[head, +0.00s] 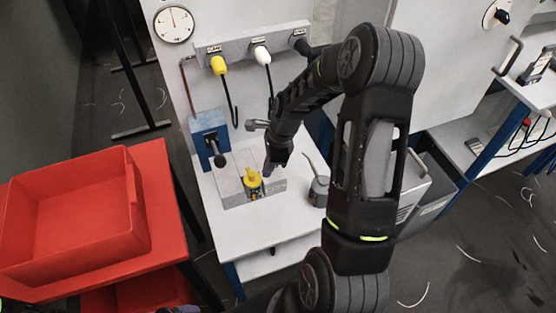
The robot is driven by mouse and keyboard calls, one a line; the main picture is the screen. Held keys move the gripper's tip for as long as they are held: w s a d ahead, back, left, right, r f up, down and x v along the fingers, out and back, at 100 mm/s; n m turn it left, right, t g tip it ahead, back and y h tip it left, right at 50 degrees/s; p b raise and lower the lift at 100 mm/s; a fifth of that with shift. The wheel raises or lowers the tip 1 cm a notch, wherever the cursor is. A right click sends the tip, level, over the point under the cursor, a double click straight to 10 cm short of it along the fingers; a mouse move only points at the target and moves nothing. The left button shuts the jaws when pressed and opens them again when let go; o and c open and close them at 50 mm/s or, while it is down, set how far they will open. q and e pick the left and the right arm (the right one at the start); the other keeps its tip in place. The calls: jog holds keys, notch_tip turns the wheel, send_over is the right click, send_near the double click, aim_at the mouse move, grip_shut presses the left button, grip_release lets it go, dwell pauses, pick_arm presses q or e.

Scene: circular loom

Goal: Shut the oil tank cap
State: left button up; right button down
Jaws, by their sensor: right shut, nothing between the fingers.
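A yellow cap (252,178) sits on the front of a low grey block (230,191) on the white worktop; I take it as the oil tank cap. Whether it is fully seated cannot be told at this size. My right gripper (268,171) points down just right of the cap, close to it, with its fingers shut and empty. Whether the fingertips touch the cap is unclear. A dark sliver at the bottom edge may be my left gripper (181,309); its fingers cannot be made out.
A grey oil can (319,191) with a thin spout stands right of the block. A blue bracket (209,135) with a black knob rises behind it. Yellow and white levers (261,55) hang above. A red bin (75,215) stands left. The worktop's front (250,232) is clear.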

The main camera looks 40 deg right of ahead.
jog(key=shift+w+a, duration=0.35)
jog(key=shift+a, duration=0.25)
jog(key=shift+w+a+m, duration=0.15)
jog(key=shift+a+m, duration=0.25)
jog(key=shift+a, duration=0.15)
jog(key=shift+w+d+r, duration=0.1)
jog(key=shift+w+d, duration=0.35)
jog(key=shift+d, duration=0.15)
jog(key=shift+s+d, duration=0.1)
jog(key=shift+d, duration=0.05)
